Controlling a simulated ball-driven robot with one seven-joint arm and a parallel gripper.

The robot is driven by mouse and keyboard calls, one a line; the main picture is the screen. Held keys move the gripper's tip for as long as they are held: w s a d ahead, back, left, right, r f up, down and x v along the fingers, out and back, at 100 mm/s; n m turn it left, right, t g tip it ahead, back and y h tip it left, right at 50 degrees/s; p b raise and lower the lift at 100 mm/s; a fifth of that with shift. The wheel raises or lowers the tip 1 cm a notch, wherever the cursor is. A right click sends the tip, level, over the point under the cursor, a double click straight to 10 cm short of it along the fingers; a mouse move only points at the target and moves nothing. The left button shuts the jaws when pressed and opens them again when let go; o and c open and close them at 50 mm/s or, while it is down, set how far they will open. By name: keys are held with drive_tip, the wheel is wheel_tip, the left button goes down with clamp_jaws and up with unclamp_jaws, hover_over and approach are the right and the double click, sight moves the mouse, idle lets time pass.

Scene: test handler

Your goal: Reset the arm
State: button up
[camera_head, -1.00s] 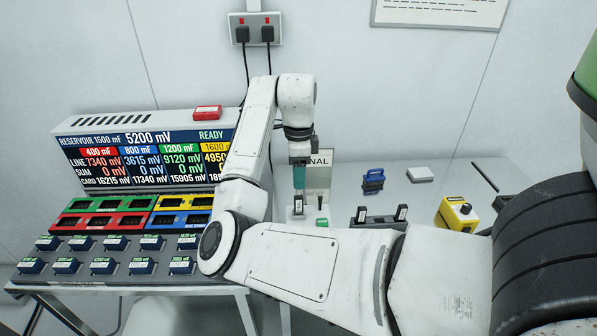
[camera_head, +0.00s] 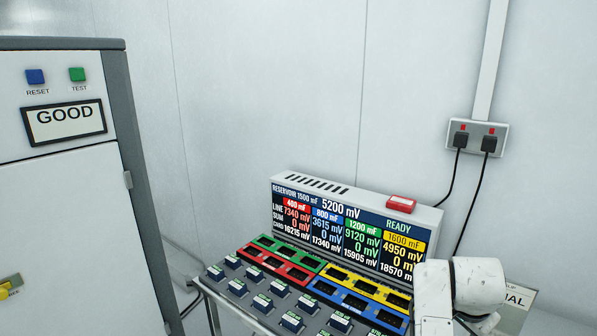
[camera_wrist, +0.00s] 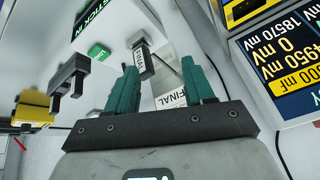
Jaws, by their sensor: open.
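My gripper (camera_wrist: 160,66) shows in the wrist view with its two teal fingers apart and nothing clearly held between them. In the head view only part of my white arm shows, at the lower right edge. The gripper itself is out of that picture.
The console display (camera_head: 352,228) reads READY, with coloured sockets (camera_head: 282,258) and several dark blue modules before it. A grey cabinet (camera_head: 65,210) with a GOOD panel stands left. A yellow device (camera_wrist: 32,108) is at the wrist view's left.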

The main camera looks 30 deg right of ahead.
drive_tip(key=s+a+f+n+t+y, duration=0.1)
drive_tip(key=a+f+n+y, duration=0.15)
drive_tip(key=a+n, duration=0.5)
drive_tip(key=s+a+f+n+t+y, duration=0.15)
drive_tip(key=a+f+n, duration=0.25)
drive_tip(key=a, duration=0.7)
drive_tip(key=a+f+n+t+y, duration=0.1)
drive_tip(key=a+f+n, duration=0.2)
drive_tip(key=a+n, duration=0.45)
drive_tip(key=s+a+f+m+g, duration=0.1)
drive_tip(key=s+f+g, duration=0.3)
drive_tip(key=s, duration=0.7)
wheel_tip(320, 180, down, 2)
drive_tip(key=shift+s+a+f, duration=0.2)
drive_tip(key=shift+s+a, duration=0.05)
drive_tip(key=shift+a, duration=0.05)
drive_tip(key=shift+c, duration=0.2)
